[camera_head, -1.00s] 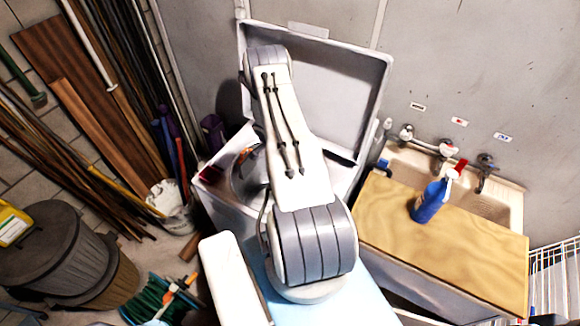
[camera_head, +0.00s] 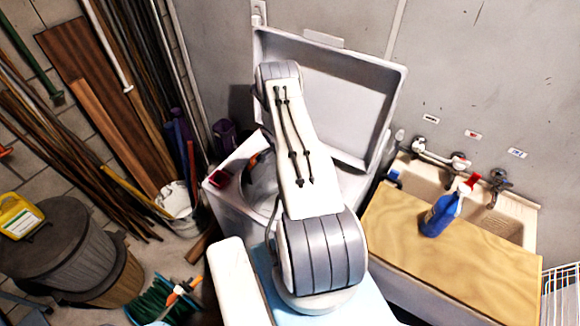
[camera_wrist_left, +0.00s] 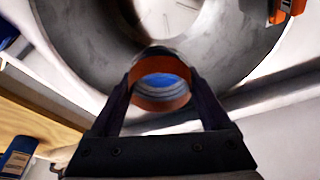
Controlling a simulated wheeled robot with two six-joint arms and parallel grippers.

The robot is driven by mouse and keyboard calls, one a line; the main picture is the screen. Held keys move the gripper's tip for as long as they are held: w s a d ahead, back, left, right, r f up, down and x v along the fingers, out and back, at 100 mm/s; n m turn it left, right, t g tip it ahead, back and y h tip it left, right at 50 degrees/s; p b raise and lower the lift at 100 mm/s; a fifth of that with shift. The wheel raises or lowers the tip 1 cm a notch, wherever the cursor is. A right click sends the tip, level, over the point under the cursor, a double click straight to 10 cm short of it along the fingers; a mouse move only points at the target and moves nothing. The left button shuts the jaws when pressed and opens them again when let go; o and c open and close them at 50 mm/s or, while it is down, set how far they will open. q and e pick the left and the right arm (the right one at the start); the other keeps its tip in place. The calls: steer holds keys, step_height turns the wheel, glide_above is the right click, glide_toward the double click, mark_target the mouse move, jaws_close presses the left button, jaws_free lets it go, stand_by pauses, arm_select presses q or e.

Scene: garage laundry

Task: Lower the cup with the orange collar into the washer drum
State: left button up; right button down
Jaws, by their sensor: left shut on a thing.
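In the left wrist view, my left gripper (camera_wrist_left: 160,92) is shut on the cup with the orange collar (camera_wrist_left: 162,103). The collar is a ring between the two dark fingers, and blue shows inside it. The washer drum (camera_wrist_left: 85,45) is a wide grey ring beyond the cup, which overlaps its near rim in the picture. I cannot tell how far the cup is above the rim. In the head view, the white washer (camera_head: 235,212) stands with its lid (camera_head: 340,85) up. My arm hides most of the drum opening, the gripper and the cup. My right gripper is out of view.
An orange object (camera_wrist_left: 285,8) is by the drum in the wrist view. To the right stand a sink with a wooden board (camera_head: 460,262) and a blue spray bottle (camera_head: 437,215). Bins and a bucket (camera_head: 177,203) stand left.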

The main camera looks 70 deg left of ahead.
arm_select(q)
steer(key=shift+f, duration=0.1)
steer(key=shift+f+b, duration=14.1)
steer(key=shift+f, duration=1.5)
steer(key=shift+f+b, duration=0.75)
steer(key=shift+f, duration=0.05)
